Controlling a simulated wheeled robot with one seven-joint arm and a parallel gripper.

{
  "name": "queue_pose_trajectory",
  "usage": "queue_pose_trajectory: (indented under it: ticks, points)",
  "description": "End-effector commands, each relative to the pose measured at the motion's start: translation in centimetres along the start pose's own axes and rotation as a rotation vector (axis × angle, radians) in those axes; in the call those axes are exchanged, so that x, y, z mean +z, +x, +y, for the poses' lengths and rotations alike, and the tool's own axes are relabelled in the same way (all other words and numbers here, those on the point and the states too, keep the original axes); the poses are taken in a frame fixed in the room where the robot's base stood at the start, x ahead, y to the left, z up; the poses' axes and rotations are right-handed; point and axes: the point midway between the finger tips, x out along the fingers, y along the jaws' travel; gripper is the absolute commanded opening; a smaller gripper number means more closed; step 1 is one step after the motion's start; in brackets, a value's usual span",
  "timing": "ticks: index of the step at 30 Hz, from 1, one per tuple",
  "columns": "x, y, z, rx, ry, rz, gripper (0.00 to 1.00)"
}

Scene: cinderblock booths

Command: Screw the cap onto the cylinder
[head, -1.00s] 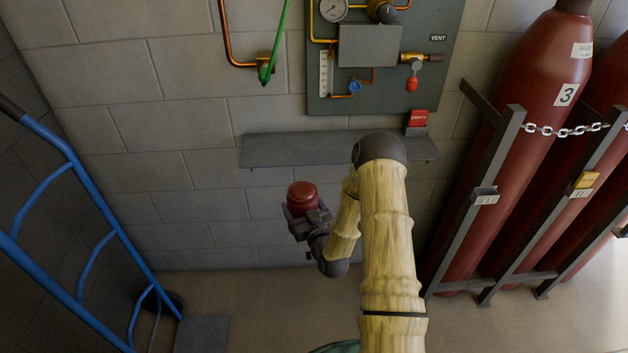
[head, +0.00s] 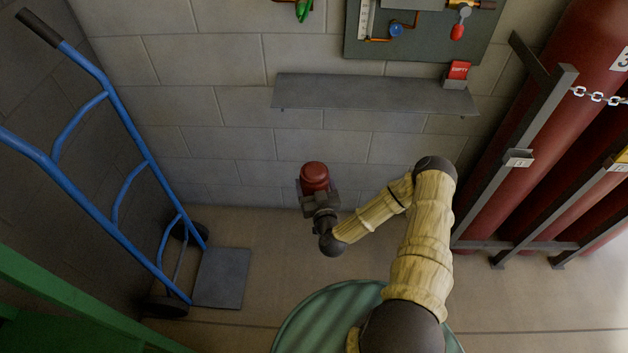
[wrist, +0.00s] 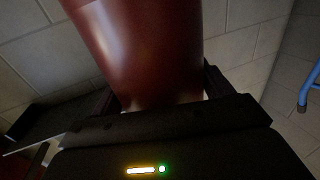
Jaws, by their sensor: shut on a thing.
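In the wrist view the cap (wrist: 150,45) fills the space between the two fingers of my gripper (wrist: 160,97). Tall dark red cylinders stand in a rack at the right. The nearest cylinder (head: 560,85) carries part of a number label. The cylinder tops are out of view. The cap is well apart from the cylinders.
A chain (head: 598,97) crosses the cylinders before the steel rack (head: 518,158). A blue hand truck (head: 122,150) stands left. Something green (head: 75,300) fills the lower left corner. Floor beneath the cap is clear.

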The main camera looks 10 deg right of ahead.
Motion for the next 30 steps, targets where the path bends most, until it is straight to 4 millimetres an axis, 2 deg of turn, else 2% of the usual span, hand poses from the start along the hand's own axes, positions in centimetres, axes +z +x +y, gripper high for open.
queue_pose_trajectory:
  ticks: [1, 18, 24, 30]
  points:
    - [-1.9, -0.4, 0.3, 0.007, 0.005, 0.004, 0.28]
    - [-9.9, -6.8, 0.3, 0.006, -0.001, 0.007, 0.28]
    - [-10.6, -7.8, 0.3, 0.006, 0.003, 0.009, 0.28]
    - [-10.4, -7.9, 0.3, 0.006, 0.002, 0.010, 0.28]
